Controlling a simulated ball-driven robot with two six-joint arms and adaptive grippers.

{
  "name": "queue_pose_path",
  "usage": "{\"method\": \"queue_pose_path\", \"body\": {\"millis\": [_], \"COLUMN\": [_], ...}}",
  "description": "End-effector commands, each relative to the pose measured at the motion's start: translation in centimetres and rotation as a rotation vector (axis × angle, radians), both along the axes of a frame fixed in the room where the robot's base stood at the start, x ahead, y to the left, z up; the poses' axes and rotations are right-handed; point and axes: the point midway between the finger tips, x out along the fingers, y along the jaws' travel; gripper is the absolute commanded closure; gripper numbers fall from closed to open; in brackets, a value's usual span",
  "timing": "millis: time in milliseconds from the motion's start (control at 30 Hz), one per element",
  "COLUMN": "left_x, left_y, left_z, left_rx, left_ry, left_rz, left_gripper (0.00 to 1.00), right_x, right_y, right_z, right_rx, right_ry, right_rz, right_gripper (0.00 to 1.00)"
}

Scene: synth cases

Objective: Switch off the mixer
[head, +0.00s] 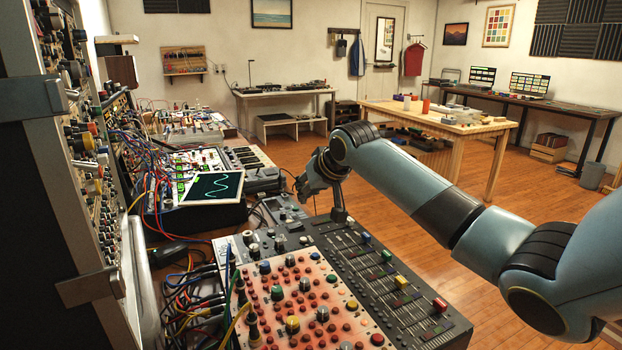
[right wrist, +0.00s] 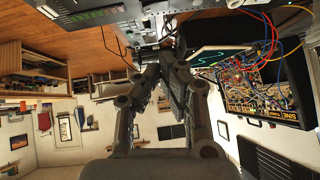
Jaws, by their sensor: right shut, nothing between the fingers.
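The mixer (head: 395,292) is a dark console with knobs, a red-dotted panel and rows of faders with coloured caps, at the lower middle of the head view. My right gripper (head: 306,192) hangs over the far end of the mixer, its arm reaching in from the right. Its fingers also show in the right wrist view (right wrist: 166,52), closed together with nothing held. I cannot tell whether the fingertips touch anything. The mixer's power switch is too small or hidden to make out. My left gripper is not in view.
A tall rack of modules and cables (head: 75,150) stands close on the left. A tilted screen with a green wave (head: 212,188) stands behind the mixer. Patch cables (head: 195,300) crowd the mixer's left side. A wooden workbench (head: 470,130) stands farther back; open floor lies right.

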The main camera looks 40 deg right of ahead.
Motion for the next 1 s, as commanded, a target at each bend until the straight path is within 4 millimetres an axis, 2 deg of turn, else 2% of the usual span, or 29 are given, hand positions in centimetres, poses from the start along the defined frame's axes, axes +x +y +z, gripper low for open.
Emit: {"method": "queue_pose_path", "body": {"millis": [100,267,1000], "left_x": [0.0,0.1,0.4], "left_y": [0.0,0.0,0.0], "left_z": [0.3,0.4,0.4], "left_rx": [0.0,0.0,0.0], "left_ry": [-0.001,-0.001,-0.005], "left_rz": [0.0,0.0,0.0], "left_gripper": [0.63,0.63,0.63], "right_x": [-1.3,-2.2,-2.4], "right_y": [0.4,0.7,0.8], "right_z": [1.4,2.3,2.4], "right_rx": [-0.002,0.0,0.002], "right_ry": [-0.001,0.0,0.001], "right_rz": [0.001,0.0,0.0], "right_gripper": [1.0,1.0,1.0]}}
